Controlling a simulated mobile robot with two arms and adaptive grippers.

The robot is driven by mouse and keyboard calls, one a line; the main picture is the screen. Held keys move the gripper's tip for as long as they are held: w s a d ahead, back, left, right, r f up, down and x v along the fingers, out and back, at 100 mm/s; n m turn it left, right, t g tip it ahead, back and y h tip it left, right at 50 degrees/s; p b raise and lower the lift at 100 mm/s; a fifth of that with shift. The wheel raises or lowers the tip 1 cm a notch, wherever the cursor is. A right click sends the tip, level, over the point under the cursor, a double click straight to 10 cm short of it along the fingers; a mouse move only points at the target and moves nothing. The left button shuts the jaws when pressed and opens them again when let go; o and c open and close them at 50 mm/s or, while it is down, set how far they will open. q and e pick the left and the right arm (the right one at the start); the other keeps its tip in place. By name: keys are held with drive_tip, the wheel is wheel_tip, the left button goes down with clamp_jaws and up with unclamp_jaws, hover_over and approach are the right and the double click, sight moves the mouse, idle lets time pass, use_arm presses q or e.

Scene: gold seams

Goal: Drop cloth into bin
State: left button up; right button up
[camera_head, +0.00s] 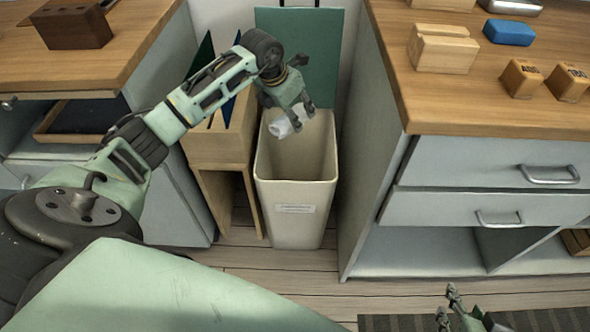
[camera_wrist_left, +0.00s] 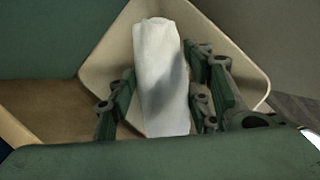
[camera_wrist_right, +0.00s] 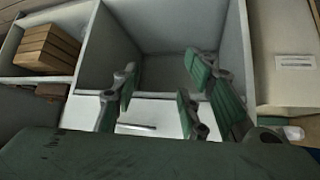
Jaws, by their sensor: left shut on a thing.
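A white cloth (camera_head: 284,127), rolled or folded, is held in my left gripper (camera_head: 294,114) over the mouth of the beige bin (camera_head: 297,207). In the left wrist view the cloth (camera_wrist_left: 160,75) sits between the fingers, with the bin's rim (camera_wrist_left: 98,62) around and below it. The cloth appears to be within the outline of the bin opening; its exact height over the rim is hard to tell. My right gripper (camera_head: 447,306) is low at the bottom right of the head view. In the right wrist view its fingers (camera_wrist_right: 158,82) are apart with nothing between them.
The bin stands between a wooden stand (camera_head: 220,150) and the right-hand cabinet (camera_head: 480,205). A green panel (camera_head: 325,55) is behind it. Wooden blocks (camera_head: 445,50) and a blue item (camera_head: 509,32) lie on the right counter. The floor (camera_head: 280,270) before the bin is clear.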

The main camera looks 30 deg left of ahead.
use_arm(q)
drive_tip(key=shift+f+b, duration=0.4)
drive_tip(key=shift+f, duration=0.35)
use_arm(e)
drive_tip(key=w+a+r+t, duration=0.1)
drive_tip(key=w+r+t, duration=0.2)
drive_tip(key=w+r, duration=0.1)
drive_tip(key=shift+w+a+r+y, duration=0.25)
drive_tip(key=shift+w+a+y, duration=0.05)
drive_tip(key=shift+a+y, duration=0.1)
use_arm(q)
drive_tip(key=o, duration=1.2)
drive_tip(key=v, duration=1.2)
drive_tip(key=shift+f, duration=0.1)
use_arm(e)
drive_tip(key=shift+s+f, duration=0.1)
